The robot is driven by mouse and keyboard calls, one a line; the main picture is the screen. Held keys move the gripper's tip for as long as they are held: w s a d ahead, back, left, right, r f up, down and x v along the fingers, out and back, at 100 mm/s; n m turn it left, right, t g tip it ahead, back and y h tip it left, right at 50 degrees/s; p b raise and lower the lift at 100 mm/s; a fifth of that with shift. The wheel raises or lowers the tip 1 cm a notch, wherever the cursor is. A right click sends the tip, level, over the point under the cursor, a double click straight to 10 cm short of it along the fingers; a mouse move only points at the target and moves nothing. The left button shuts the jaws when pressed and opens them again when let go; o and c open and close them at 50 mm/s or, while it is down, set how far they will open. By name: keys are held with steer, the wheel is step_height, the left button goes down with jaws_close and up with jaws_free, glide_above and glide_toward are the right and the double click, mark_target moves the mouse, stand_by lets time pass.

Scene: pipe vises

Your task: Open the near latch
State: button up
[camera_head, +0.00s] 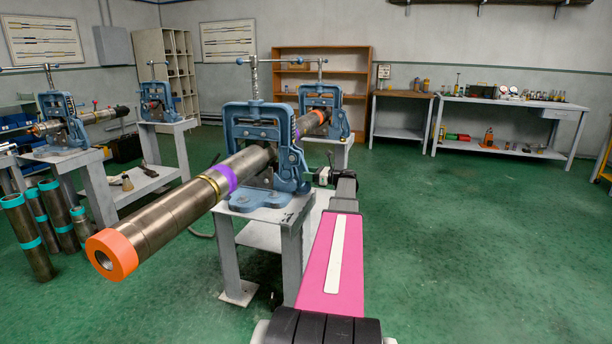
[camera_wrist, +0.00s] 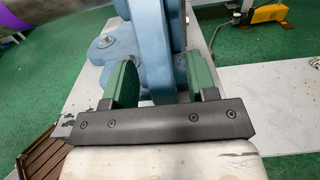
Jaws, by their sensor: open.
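The near pipe vise (camera_head: 256,118) is blue and stands on a grey stand, with a long pipe (camera_head: 170,205) clamped through it. Its latch seems to be the blue side piece (camera_head: 291,160) on the vise's right side; its exact state is too small to tell. My gripper (camera_head: 322,176) is just right of the vise, partly hidden by my arm. In the wrist view my gripper (camera_wrist: 162,78) is open, its green fingers on either side of an upright blue part of the vise (camera_wrist: 160,45). I cannot tell whether either finger touches it.
A second blue vise (camera_head: 322,97) stands behind, supporting the same pipe. The pipe's orange end (camera_head: 110,255) sticks out toward me on the left. More vises stand at left, with upright pipes (camera_head: 27,236) on the floor. Green floor is open at right.

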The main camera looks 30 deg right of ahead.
steer(key=shift+w+a, duration=0.4)
steer(key=shift+w, duration=0.1)
jaws_close()
steer(key=r+g+h, duration=0.1)
steer(key=s+d+r+g+h, duration=0.1)
steer(key=g, duration=0.1)
steer(key=shift+s+d+r, duration=0.2)
steer(key=shift+s+r, duration=0.05)
steer(key=shift+s, duration=0.05)
steer(key=shift+s+d+r+g+h, duration=0.15)
steer(key=shift+s+r+g+h, duration=0.05)
steer(key=shift+r+g+h, duration=0.4)
steer(key=shift+s+d+r+g+h, duration=0.15)
steer(key=shift+r+g+h, duration=0.3)
steer(key=shift+g+h, duration=0.15)
steer(key=shift+s+d+r+g+h, duration=0.15)
steer(key=shift+s+r+g+h, duration=0.05)
steer(key=shift+r+g+h, duration=0.4)
